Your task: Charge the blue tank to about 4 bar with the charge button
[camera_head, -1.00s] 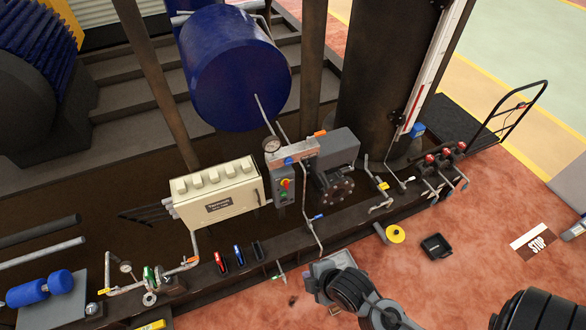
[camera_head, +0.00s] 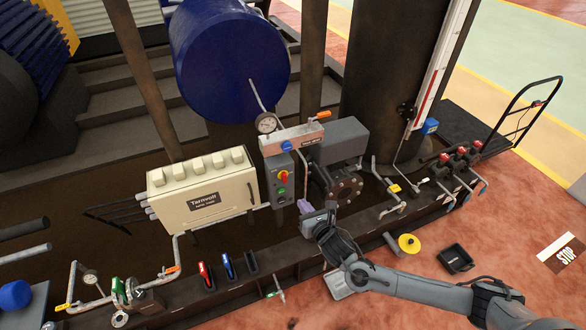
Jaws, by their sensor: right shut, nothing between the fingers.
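The blue tank (camera_head: 232,62) lies behind the skid at top centre. A round dial gauge (camera_head: 267,123) sits below its front; its needle is too small to read. A grey control box (camera_head: 281,178) below the gauge carries a red and yellow knob (camera_head: 283,179) and a green button (camera_head: 280,198). I cannot tell which is the charge button. My right gripper (camera_head: 309,222) is shut and empty, just below and right of the control box, apart from the green button as far as I can tell. My left gripper is not in view.
A cream Tarnvolt cabinet (camera_head: 203,190) stands left of the control box. A grey motor with a dark flange (camera_head: 345,187) is close on its right. Red-handled valves (camera_head: 460,157) stand at the right. A yellow disc (camera_head: 409,244) and black tray (camera_head: 455,259) lie on the floor.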

